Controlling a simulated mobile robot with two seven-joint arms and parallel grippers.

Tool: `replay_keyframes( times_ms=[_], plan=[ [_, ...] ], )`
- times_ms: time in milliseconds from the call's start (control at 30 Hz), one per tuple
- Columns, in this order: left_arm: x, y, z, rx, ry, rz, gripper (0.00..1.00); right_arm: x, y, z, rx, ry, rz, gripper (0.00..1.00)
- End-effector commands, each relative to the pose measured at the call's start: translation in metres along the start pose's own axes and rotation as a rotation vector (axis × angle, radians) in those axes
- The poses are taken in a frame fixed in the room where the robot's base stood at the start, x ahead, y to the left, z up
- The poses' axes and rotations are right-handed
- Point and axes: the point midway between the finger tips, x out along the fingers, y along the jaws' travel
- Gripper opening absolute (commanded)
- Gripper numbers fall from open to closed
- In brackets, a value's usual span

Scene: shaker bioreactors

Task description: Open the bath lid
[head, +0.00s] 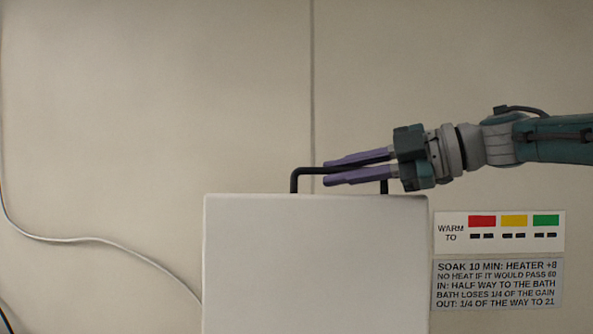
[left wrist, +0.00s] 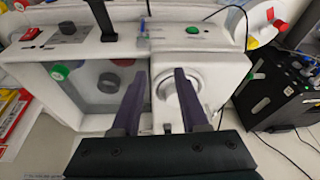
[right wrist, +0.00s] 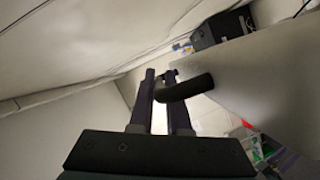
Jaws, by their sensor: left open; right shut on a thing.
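The bath lid (head: 315,265) shows as a pale, flat panel standing up in the head view. Its black handle (head: 294,180) sticks up from the top edge. My right gripper (head: 325,173) comes in from the right and is shut on the handle bar, with one purple finger above and one below it. In the right wrist view the dark handle (right wrist: 188,88) lies between the fingers, and the lid (right wrist: 255,80) spreads to the right. My left gripper (left wrist: 162,72) is open and empty before a white apparatus (left wrist: 210,72) with a round knob (left wrist: 180,97).
A sign with red, yellow and green blocks (head: 499,232) is right of the lid, above a grey text plate (head: 497,285). A cable (head: 90,240) runs along the left wall. In the left wrist view a black box (left wrist: 285,100) stands right of the apparatus.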

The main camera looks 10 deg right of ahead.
Motion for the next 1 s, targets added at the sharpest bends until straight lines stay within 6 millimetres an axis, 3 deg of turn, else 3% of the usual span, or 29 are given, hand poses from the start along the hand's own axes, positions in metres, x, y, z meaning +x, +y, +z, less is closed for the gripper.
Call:
replay_keyframes(
  times_ms=[200,233,333,733,867,1000],
  plan=[
    [0.0,0.0,0.0,0.0,-0.001,0.0,0.44,0.001,-0.002,-0.001,-0.001,0.002,-0.005,0.0],
    [0.0,0.0,0.0,0.0,-0.001,0.0,0.44,0.001,-0.002,-0.001,-0.001,0.002,-0.005,0.18],
    [0.0,0.0,0.0,0.0,-0.001,0.0,0.44,0.001,-0.002,0.0,0.0,0.002,-0.004,0.27],
    [0.007,-0.002,0.003,0.009,-0.003,-0.007,0.44,-0.009,-0.002,0.002,-0.002,-0.001,-0.001,0.27],
    [0.017,-0.002,0.006,0.01,-0.003,-0.008,0.44,-0.026,-0.004,0.003,-0.003,-0.002,-0.002,0.27],
    [0.04,-0.001,0.014,0.01,-0.002,-0.008,0.44,-0.056,-0.007,0.004,-0.004,-0.003,0.0,0.27]
  ],
)
